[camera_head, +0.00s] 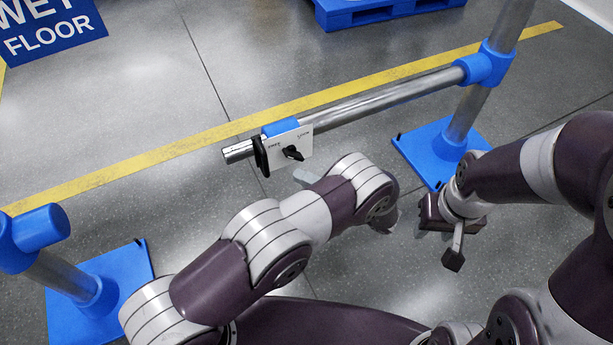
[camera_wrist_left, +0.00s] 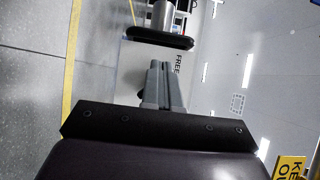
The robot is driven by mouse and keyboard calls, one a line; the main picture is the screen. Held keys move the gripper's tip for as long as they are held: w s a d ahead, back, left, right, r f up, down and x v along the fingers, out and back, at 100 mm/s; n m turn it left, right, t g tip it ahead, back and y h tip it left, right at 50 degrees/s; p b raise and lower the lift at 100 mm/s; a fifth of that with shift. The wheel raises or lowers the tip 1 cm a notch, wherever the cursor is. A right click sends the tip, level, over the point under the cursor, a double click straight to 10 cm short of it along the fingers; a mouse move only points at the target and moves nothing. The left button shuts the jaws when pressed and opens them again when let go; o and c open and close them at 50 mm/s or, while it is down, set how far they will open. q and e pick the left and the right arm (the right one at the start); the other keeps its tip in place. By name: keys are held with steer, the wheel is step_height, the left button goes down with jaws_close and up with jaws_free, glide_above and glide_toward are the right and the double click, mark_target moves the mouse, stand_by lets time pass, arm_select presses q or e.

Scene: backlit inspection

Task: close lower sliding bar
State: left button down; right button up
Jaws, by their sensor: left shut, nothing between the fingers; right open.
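The lower sliding bar (camera_head: 390,98) is a silver tube running left from a blue clamp on the right post. Its free end (camera_head: 236,152) stops well short of the blue socket (camera_head: 38,228) on the left post. A white plate (camera_head: 303,140) on the bar carries FREE and LOCK lettering, a black knob (camera_head: 292,153) and a black handle (camera_head: 260,157). The handle also shows in the left wrist view (camera_wrist_left: 160,40). My left gripper (camera_head: 303,176) is shut and empty, just before the plate; its fingers (camera_wrist_left: 160,70) point toward the handle. My right gripper (camera_head: 438,240) is open and empty.
Blue base plates stand under the left post (camera_head: 120,270) and right post (camera_head: 425,150). A blue pallet (camera_head: 350,12) lies at the back and a wet floor sign (camera_head: 50,28) at the upper left. A yellow line (camera_head: 170,148) crosses the floor. Floor between the bar's end and left post is clear.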

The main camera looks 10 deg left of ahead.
arm_select(q)
steer(key=b+x, duration=0.1)
steer(key=x, duration=0.5)
steer(key=shift+a, duration=0.15)
arm_select(e)
steer(key=shift+f, duration=0.6)
